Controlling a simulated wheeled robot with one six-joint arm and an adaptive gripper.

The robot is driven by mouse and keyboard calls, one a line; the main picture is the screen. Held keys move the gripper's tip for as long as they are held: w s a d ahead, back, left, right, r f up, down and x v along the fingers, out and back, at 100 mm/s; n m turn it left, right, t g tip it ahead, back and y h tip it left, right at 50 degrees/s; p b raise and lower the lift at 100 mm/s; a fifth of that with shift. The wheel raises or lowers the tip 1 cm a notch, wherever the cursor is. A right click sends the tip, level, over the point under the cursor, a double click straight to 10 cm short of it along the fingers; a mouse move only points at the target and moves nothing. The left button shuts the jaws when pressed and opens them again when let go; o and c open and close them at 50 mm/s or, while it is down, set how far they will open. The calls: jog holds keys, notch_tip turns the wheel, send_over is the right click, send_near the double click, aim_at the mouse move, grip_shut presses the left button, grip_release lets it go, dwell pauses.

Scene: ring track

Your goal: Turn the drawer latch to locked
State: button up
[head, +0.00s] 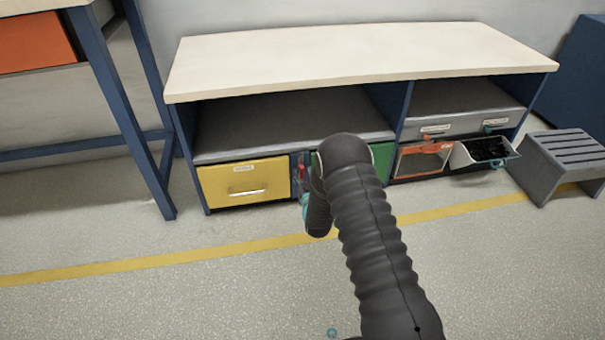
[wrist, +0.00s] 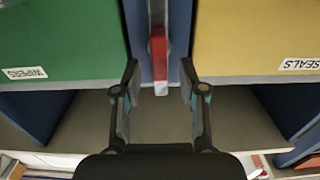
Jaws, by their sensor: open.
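The drawer latch (wrist: 158,48) is a red bar with a pale tip on a narrow blue panel between the green drawer (wrist: 60,40) and the yellow drawer (wrist: 250,35). In the wrist view it runs lengthwise along the panel, and its tip points toward my gripper. My gripper (wrist: 159,82) is open, with one finger on each side of the latch's tip; I cannot tell whether either touches it. In the head view the red latch (head: 302,169) shows small beside the yellow drawer (head: 243,182). My arm hides part of the green drawer (head: 382,160) and most of my gripper.
The drawers sit under a bench with a pale top (head: 340,55). At right, an open grey bin (head: 485,155) juts out beside an orange-fronted one (head: 422,160). A grey step stool (head: 565,160) stands further right.

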jog(key=shift+w+a, duration=0.2)
jog(key=shift+w, duration=0.45)
grip_shut()
